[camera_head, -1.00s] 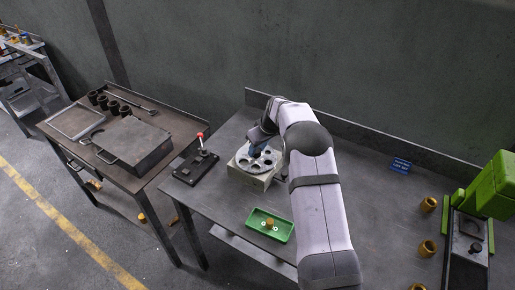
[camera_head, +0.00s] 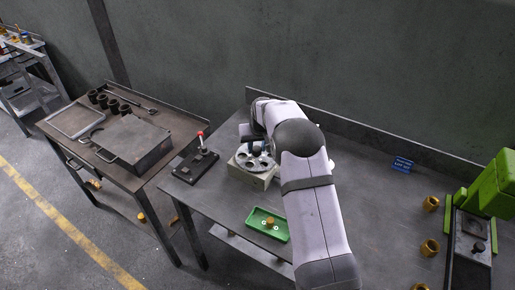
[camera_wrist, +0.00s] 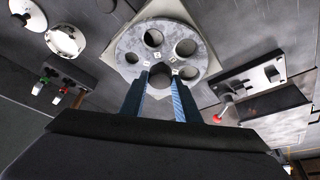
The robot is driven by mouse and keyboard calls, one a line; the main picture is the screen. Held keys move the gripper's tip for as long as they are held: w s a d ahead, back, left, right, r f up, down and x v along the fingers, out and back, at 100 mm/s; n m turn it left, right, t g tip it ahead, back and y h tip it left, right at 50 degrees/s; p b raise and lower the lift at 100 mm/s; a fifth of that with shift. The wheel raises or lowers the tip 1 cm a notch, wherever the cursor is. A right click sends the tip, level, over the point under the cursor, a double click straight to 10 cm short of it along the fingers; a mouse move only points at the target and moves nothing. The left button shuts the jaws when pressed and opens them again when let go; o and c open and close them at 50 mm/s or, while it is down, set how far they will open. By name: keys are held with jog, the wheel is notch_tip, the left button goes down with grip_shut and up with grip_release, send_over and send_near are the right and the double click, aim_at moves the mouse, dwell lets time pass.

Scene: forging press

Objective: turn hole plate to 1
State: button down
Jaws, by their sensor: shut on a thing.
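The round grey hole plate (camera_head: 243,162) sits on a pale square block on the bench in the head view. In the wrist view the hole plate (camera_wrist: 170,33) shows several holes of different sizes, with small white number labels around its middle that are too small to read surely. The near part of the plate is hidden behind the fingers and gripper body. In the head view my gripper (camera_head: 258,141) is over the plate, partly hidden by my arm.
A black box with a red-tipped lever (camera_head: 200,135) stands left of the plate. A green tray (camera_head: 283,236) with small brass parts lies in front. Brass rings (camera_head: 430,247) and a green press (camera_head: 490,188) stand at right.

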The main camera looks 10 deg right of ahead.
jog(key=m+b, duration=0.1)
jog(key=m+h+b, duration=0.1)
jog(key=m, duration=0.1)
jog(key=shift+a+f+m, duration=0.15)
jog(key=shift+m, duration=0.15)
jog(key=shift+w+m+g+h+b, duration=0.1)
jog(key=shift+m+g+h+b, duration=0.45)
jog(key=shift+m, duration=0.85)
jog(key=c, duration=1.3)
grip_release()
jog(key=shift+c, duration=0.2)
jog(key=shift+r, duration=0.2)
jog(key=b+v, duration=0.3)
jog(key=v, duration=0.4)
jog(key=shift+a, duration=0.15)
jog(key=shift+s+r, duration=0.1)
jog(key=shift+s, duration=0.1)
